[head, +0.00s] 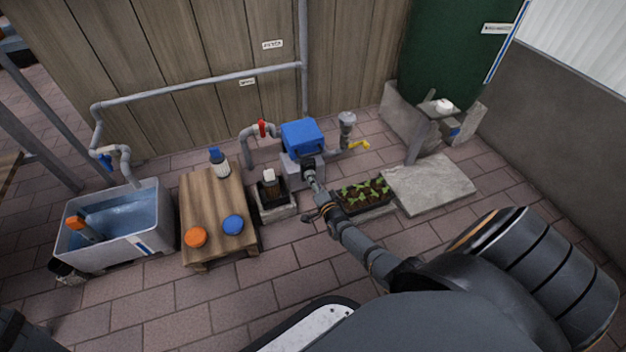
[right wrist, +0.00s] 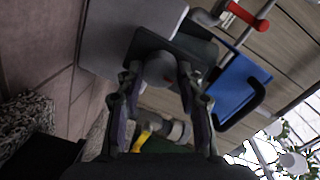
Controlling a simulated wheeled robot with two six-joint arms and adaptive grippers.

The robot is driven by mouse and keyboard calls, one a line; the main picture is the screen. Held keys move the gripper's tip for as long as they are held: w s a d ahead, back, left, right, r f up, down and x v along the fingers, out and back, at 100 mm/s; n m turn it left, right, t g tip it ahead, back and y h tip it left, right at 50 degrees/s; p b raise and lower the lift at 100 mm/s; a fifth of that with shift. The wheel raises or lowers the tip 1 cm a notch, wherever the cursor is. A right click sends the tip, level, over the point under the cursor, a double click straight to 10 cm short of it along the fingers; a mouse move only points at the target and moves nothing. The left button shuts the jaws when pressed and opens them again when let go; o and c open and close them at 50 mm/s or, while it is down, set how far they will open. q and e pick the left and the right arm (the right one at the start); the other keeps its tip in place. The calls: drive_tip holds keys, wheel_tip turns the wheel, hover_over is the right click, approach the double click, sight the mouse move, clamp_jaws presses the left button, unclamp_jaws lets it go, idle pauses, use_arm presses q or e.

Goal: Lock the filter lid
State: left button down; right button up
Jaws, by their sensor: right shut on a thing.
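The filter housing is a grey box (head: 291,172) with a blue lid (head: 302,136) on top, standing by the wooden wall. My right gripper (head: 309,172) reaches to the front of this box, below the blue lid. In the right wrist view my right gripper (right wrist: 160,82) is shut on a rounded grey knob (right wrist: 159,68) in front of a dark plate (right wrist: 178,45). The blue lid (right wrist: 238,88) shows to the right there, with a black handle-like loop. The fingers partly hide the knob. My left gripper is not in view.
A pipe with a red valve handle (head: 262,128) stands left of the filter. A yellow tap (head: 359,145) and a seedling tray (head: 366,194) are to its right. A wooden table (head: 211,190) and water tub (head: 150,241) stand left. The front paving is mostly clear.

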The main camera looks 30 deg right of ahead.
idle(0.4)
drive_tip(key=o, duration=1.2)
drive_tip(key=v, duration=1.2)
